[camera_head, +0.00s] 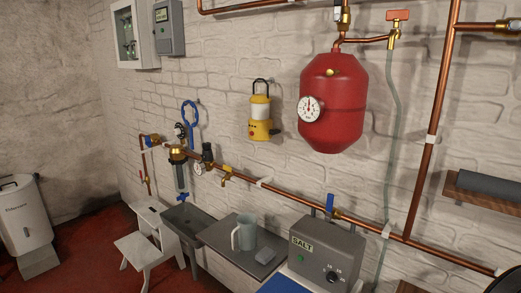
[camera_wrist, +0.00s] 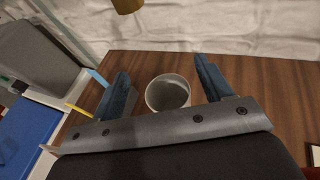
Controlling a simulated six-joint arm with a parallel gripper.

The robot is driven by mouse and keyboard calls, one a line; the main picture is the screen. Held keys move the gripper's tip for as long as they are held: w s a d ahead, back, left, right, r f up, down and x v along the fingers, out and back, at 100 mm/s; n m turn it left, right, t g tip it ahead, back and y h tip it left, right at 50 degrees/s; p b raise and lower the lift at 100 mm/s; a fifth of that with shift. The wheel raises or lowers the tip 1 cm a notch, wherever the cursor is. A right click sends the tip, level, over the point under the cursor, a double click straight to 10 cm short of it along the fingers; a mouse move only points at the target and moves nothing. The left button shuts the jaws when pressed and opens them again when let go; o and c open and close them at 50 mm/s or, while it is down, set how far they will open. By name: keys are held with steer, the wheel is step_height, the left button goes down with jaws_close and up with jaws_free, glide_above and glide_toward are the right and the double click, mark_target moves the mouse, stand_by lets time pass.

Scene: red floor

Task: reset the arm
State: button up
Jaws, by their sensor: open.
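My gripper (camera_wrist: 160,68) shows only in the wrist view, with its two dark blue-grey fingers spread apart. It is open, and nothing is clamped between the fingers. A round, pale grey cup (camera_wrist: 149,97) stands on a brown wooden surface (camera_wrist: 240,75) beyond the gripper bar, in line with the gap between the fingers. I cannot tell whether the fingers are above it or beside it. The rest of my arm is not seen in the head view.
Left in the wrist view are a grey box (camera_wrist: 40,55), a blue panel (camera_wrist: 25,135), and thin blue and yellow pieces by the left finger. The head view shows a grey SALT box (camera_head: 330,250), a jug (camera_head: 245,232), wall pipes (camera_head: 330,213) and a red tank (camera_head: 335,105).

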steer(key=shift+f, duration=0.6)
steer(key=shift+s+f, duration=0.3)
steer(key=shift+f, duration=0.65)
steer(key=v, duration=1.1)
steer(key=x, duration=1.2)
steer(key=shift+w+f, duration=0.15)
step_height(320, 180, up, 8)
steer(key=s+a, duration=1.4)
steer(key=w+a+f+n+g+y, duration=0.2)
steer(key=a+f+n+g+y, duration=0.1)
steer(key=a+n+y, duration=0.3)
steer(key=w+a+f+n+g+y, duration=0.3)
steer(key=a+n+y, duration=0.3)
steer(key=a, duration=0.3)
steer(key=w+a+f+n+g+y, duration=0.2)
steer(key=a+f+n+g+y, duration=0.1)
steer(key=a+n+y, duration=0.4)
steer(key=shift+w+a+f+y, duration=0.2)
steer(key=shift+a+y, duration=0.2)
steer(key=shift+a, duration=0.15)
